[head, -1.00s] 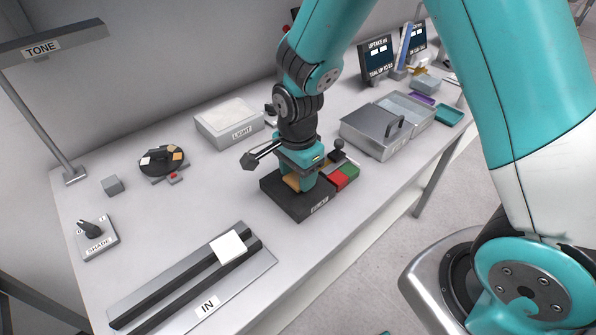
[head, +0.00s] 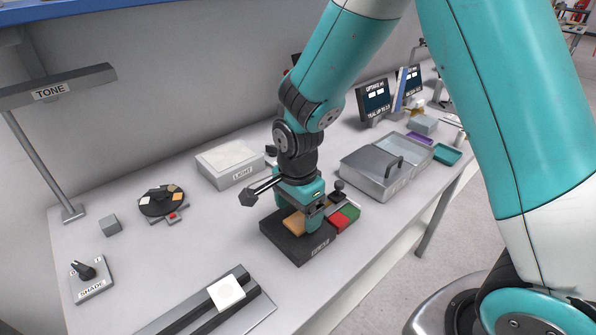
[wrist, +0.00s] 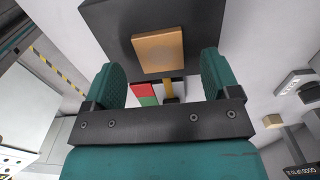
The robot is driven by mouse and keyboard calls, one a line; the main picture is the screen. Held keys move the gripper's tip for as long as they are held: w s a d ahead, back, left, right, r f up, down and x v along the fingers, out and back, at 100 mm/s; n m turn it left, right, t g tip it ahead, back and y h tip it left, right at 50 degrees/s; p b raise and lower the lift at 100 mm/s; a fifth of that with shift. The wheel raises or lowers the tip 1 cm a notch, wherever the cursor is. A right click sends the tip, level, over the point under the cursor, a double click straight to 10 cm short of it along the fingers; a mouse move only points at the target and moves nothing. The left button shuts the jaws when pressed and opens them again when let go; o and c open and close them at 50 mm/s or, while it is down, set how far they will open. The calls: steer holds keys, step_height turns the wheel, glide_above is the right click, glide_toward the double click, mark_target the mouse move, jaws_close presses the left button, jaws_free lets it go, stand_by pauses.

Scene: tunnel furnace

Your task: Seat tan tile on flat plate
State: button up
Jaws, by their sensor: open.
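The tan tile (head: 293,222) lies on the black plate (head: 291,248), which has a label on its front edge. In the wrist view the tile (wrist: 158,52) shows as a tan square against the dark plate (wrist: 108,22), beyond my fingers. My gripper (head: 307,217) is low over the plate, beside and partly in front of the tile. In the wrist view my gripper (wrist: 160,72) is open, with its two teal fingers apart on either side and nothing clamped between them. The tile's right part is hidden by a finger in the head view.
Red (head: 342,220) and green (head: 351,210) blocks sit right of the plate. A white tile (head: 226,292) rests on the rails in front. A lidded metal box (head: 375,172) stands to the right, the LIGHT box (head: 230,163) behind. The table's left-middle is mostly clear.

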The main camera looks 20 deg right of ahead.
step_height(320, 180, up, 15)
steer(key=shift+r, duration=0.15)
steer(key=s+a+r+n+y, duration=0.1)
steer(key=s+a+n+y, duration=0.1)
steer(key=s+n, duration=0.7)
steer(key=s+a+r+n+y, duration=0.2)
steer(key=s+n, duration=0.7)
steer(key=n, duration=0.3)
steer(key=shift+s+a+n, duration=0.2)
steer(key=shift+s+n, duration=0.1)
